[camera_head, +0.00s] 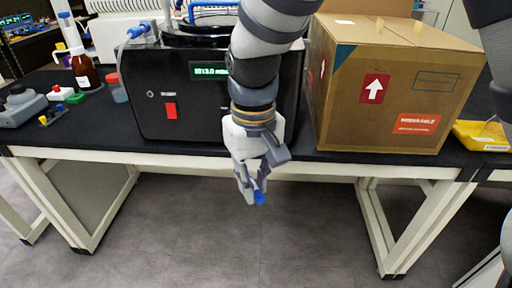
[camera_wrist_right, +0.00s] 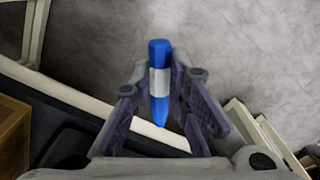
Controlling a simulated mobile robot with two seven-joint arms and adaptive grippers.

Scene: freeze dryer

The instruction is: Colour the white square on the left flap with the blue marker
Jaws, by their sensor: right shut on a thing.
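My right gripper (camera_head: 254,194) hangs in front of the table's front edge, above the floor. It is shut on the blue marker (camera_head: 260,198). In the right wrist view the marker (camera_wrist_right: 160,85) has a blue body with a white band and sits between the two finger pads of the gripper (camera_wrist_right: 160,95). The cardboard box (camera_head: 385,95) stands on the table, right of my right arm. A small white patch (camera_head: 344,21) shows on its top at the left; I cannot tell whether this is the white square. My left gripper is not in view.
A black machine (camera_head: 180,105) with a green display stands left of the box, partly behind my arm. A brown bottle (camera_head: 85,72) and small items stand at the left of the black table (camera_head: 90,135). A yellow tray (camera_head: 480,135) lies right of the box. The floor in front is clear.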

